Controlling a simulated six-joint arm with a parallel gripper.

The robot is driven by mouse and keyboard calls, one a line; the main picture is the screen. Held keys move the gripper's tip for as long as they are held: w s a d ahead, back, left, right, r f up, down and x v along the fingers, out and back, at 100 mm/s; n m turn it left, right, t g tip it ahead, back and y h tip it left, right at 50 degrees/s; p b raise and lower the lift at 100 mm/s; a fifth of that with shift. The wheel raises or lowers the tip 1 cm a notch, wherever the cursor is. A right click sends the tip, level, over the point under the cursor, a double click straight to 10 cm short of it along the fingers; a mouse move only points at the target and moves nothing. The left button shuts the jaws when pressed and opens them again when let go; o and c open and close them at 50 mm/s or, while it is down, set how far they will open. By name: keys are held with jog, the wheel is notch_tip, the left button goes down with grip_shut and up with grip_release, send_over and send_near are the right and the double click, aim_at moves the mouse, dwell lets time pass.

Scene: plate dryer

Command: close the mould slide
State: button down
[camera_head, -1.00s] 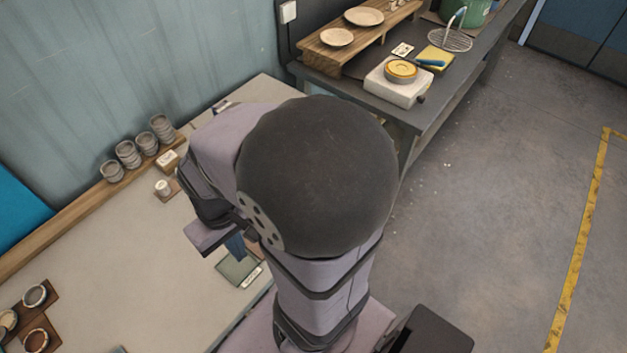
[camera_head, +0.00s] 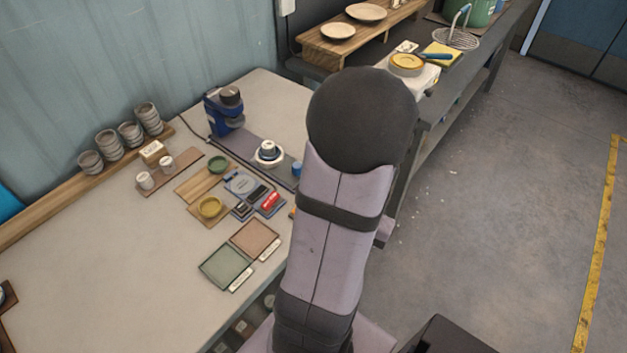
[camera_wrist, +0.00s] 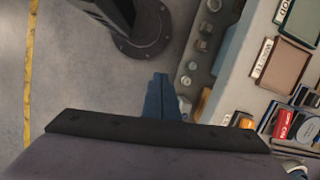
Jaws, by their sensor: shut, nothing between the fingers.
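A narrow drawer-like tray (camera_wrist: 192,62) holding several small grey round pieces runs along the bench's front edge in the wrist view. I take it for the mould slide, but cannot be sure. A bit of a compartmented tray (camera_head: 236,335) shows below the bench edge in the head view, partly hidden by my arm. My gripper (camera_wrist: 161,80) has blue fingers, shut together and empty. In the wrist view it points over the floor just left of the tray and looks apart from it. In the head view my arm hides the gripper.
A dark side counter (camera_head: 440,115) stands at the back right. The floor (camera_head: 500,200) at right is clear.

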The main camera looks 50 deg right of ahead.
jog(key=s+d+f+m+t+b, duration=0.3)
jog(key=d+f+m+t+b, duration=0.15)
jog(key=d+m, duration=0.5)
jog(key=w+d+r+m+t+p, duration=0.1)
jog(key=w+d+r+m+t, duration=0.4)
jog(key=w+r, duration=0.5)
notch_tip(320, 180, up, 4)
jog(key=m+t, duration=0.2)
jog(key=m, duration=0.1)
jog(key=shift+w+d+m+h, duration=0.15)
jog(key=shift+w+m+h, duration=0.05)
jog(key=shift+m+h, duration=0.2)
jog(key=p+x, duration=0.1)
jog(key=x, duration=0.6)
jog(key=r+p+x, duration=0.1)
jog(key=x, duration=0.3)
jog(key=shift+w+f+p, duration=0.15)
jog(key=shift+w+p, duration=0.2)
jog(key=shift+w, duration=0.3)
jog(key=shift+w+a+f, duration=0.1)
jog(key=shift+w+a, duration=0.05)
jog(key=shift+w, duration=0.3)
jog(key=shift+w+a, duration=0.15)
jog(key=shift+w, duration=0.3)
